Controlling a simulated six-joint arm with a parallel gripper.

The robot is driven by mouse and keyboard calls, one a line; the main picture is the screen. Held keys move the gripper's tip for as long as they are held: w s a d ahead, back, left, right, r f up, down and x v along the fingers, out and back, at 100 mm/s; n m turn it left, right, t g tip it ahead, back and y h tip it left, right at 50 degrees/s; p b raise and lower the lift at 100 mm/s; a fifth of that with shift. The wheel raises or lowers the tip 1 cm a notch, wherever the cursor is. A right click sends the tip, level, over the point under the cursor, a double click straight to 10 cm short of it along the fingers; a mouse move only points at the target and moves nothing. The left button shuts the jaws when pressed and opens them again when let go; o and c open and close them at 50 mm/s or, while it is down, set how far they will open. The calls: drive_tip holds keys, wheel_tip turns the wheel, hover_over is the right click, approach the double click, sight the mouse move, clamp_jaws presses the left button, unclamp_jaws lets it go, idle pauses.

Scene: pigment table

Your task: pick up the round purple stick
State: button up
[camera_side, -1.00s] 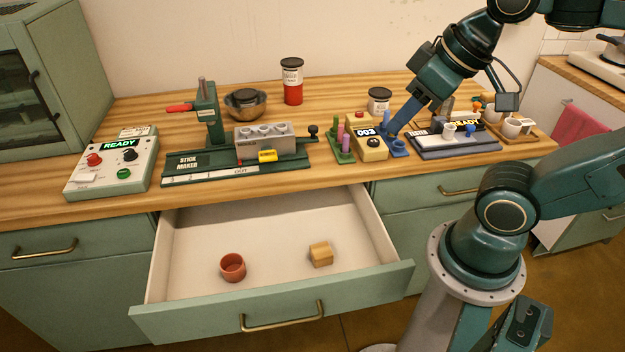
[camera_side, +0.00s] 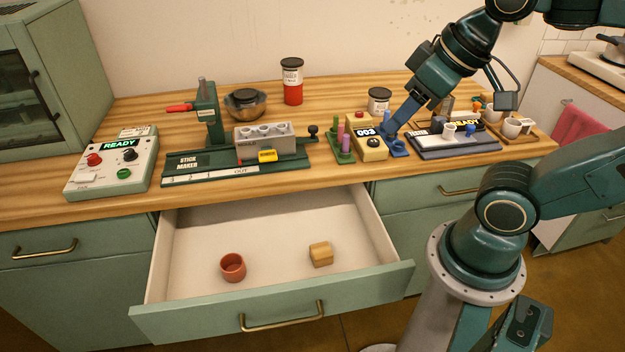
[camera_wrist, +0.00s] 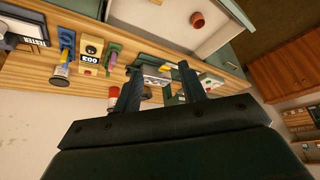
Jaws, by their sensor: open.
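A green rack (camera_side: 343,157) on the counter holds upright sticks. A pinkish-purple stick (camera_side: 346,144) stands at its front, a similar pink one (camera_side: 340,131) behind it and a green one (camera_side: 334,136) at the left. Their cross-sections are too small to tell. In the wrist view a purple stick (camera_wrist: 112,60) shows on the green rack, left of the fingers. My gripper (camera_side: 389,133) is to the right of the rack, by the yellow 003 box and blue holder. Its two fingers (camera_wrist: 160,72) are apart with nothing between them in the wrist view.
The yellow 003 box (camera_side: 373,149) stands between the rack and the blue holder (camera_side: 399,150). The grey mould (camera_side: 265,139) is to the left. An open drawer (camera_side: 190,255) below holds a red cup (camera_side: 233,267) and a wooden block (camera_side: 321,254).

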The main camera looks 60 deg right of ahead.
drive_tip(key=w+m, duration=0.1)
drive_tip(key=m+g, duration=0.6)
drive_tip(key=m, duration=1.7)
hover_over(348, 135)
wheel_tip(348, 135, down, 9)
drive_tip(key=shift+a+r, duration=0.1)
wheel_tip(348, 135, down, 8)
drive_tip(key=shift+f, duration=0.3)
